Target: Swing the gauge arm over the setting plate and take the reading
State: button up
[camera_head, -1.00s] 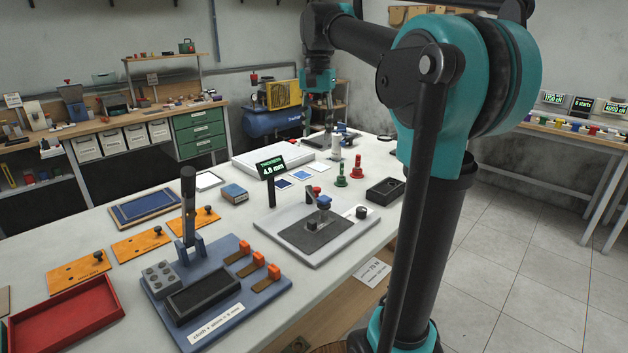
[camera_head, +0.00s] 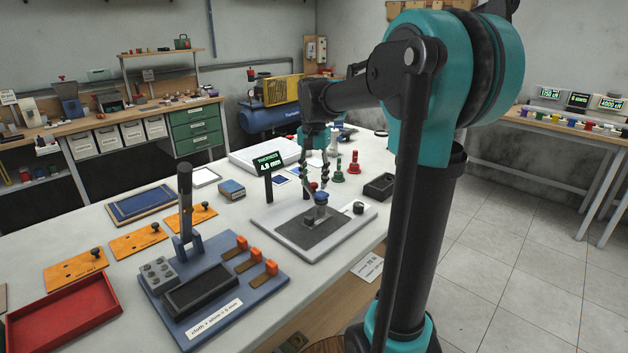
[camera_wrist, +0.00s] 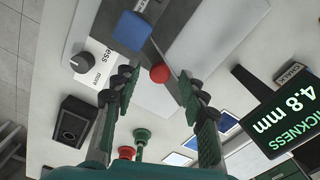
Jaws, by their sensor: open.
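The thickness gauge has a pale grey base (camera_head: 345,240) with a dark plate (camera_head: 312,232) on it. A blue block (camera_head: 321,198) and a red ball knob (camera_head: 313,186) stand over it; the wrist view shows the blue block (camera_wrist: 132,31) and red knob (camera_wrist: 159,73) larger. The gauge display (camera_head: 267,163) reads 4.8 mm, also in the wrist view (camera_wrist: 275,115). My gripper (camera_head: 317,182) is open above the gauge. In the wrist view its fingers (camera_wrist: 158,88) stand either side of the red knob's line, with a gap; contact cannot be told. I cannot tell which piece is the setting plate.
Green and red plungers (camera_head: 338,168) and a black open box (camera_head: 379,187) stand behind the gauge. A blue fixture (camera_head: 238,310) with an upright lever, orange plates (camera_head: 138,243) and a red tray (camera_head: 62,312) occupy the front left. A grey knob (camera_head: 358,208) is on the base's right.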

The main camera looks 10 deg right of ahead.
jog(key=shift+f, duration=0.3)
jog(key=shift+c, duration=0.6)
grip_shut()
